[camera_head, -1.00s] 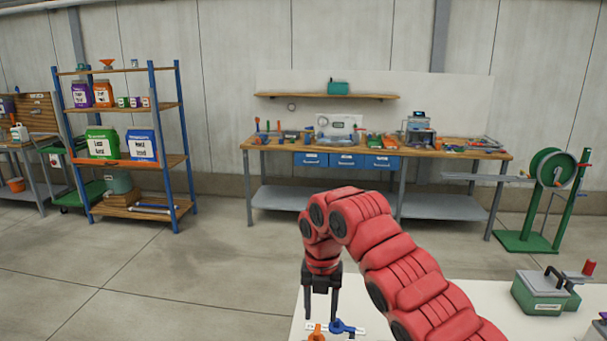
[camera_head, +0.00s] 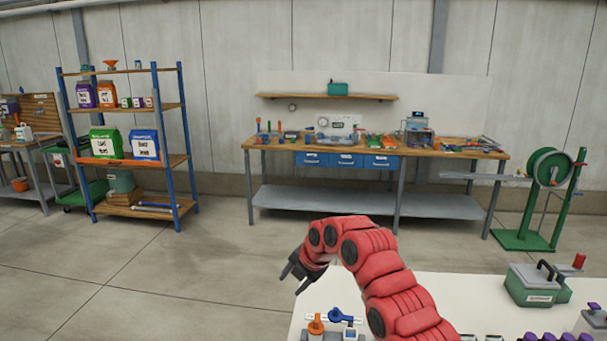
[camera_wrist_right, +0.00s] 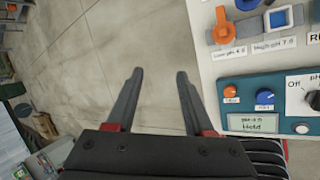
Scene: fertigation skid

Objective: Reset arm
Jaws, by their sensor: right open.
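My right arm is red and comes in from the lower right of the head view. Its dark gripper (camera_head: 290,276) points down and to the left, off the left edge of the white table (camera_head: 440,290). In the right wrist view the gripper (camera_wrist_right: 158,75) has its two fingers apart, with only concrete floor between them. It is empty. My left gripper is not in view.
An orange-handled valve (camera_head: 316,325) and a blue-handled valve (camera_head: 340,315) stand at the table's near left. The wrist view shows a teal panel (camera_wrist_right: 258,105) with knobs beside the right finger. A green case (camera_head: 538,285) sits at the table's right. Floor left of the table is clear.

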